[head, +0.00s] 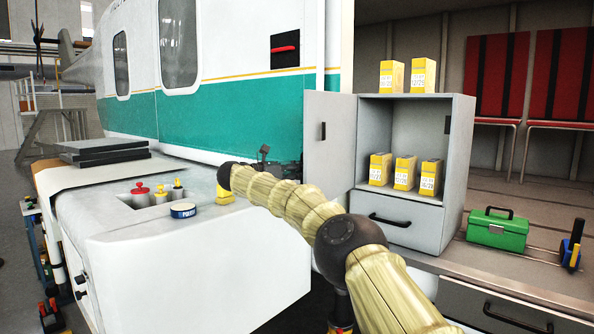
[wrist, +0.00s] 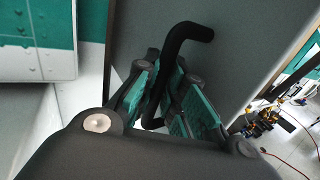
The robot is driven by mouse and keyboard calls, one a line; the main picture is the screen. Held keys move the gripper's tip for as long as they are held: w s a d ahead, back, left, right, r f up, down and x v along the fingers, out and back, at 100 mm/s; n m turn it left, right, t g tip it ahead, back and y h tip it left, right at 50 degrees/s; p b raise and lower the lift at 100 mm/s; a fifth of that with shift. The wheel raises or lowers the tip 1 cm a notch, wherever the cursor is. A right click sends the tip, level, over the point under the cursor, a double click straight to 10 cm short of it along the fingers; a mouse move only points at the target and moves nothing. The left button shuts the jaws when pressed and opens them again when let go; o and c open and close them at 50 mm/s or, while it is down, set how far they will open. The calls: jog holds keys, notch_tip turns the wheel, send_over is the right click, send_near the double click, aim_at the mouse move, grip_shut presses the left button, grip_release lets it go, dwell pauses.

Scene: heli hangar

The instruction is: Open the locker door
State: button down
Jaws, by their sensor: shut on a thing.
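The grey locker (head: 462,150) stands at right in the head view. Its door (head: 339,155) is swung wide open to the left, showing its inner face with a small dark fitting. My arm reaches left past the door, and my gripper's tips are hidden behind it there. In the wrist view my gripper (wrist: 168,80) is shut on the black bent handle (wrist: 190,31) of the grey door panel (wrist: 245,40). The handle passes between the green finger pads, and its upper end sticks out beyond them.
Several yellow boxes (head: 404,172) stand inside the locker and on top. Below is a drawer (head: 400,226) with a black handle. A green toolbox (head: 497,230) sits right of it. The helicopter (head: 230,110) and a white cart (head: 200,260) stand close on the left.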

jog(key=shift+w+a+r+g, duration=0.1)
jog(key=shift+w+r+g, duration=0.05)
jog(key=shift+w+g, duration=0.15)
dwell(0.4)
jog(key=c, duration=1.5)
grip_release()
jog(key=shift+a, duration=0.15)
jog(key=shift+s+a, duration=0.1)
jog(key=shift+v, duration=3.65)
jog(key=shift+f, duration=0.2)
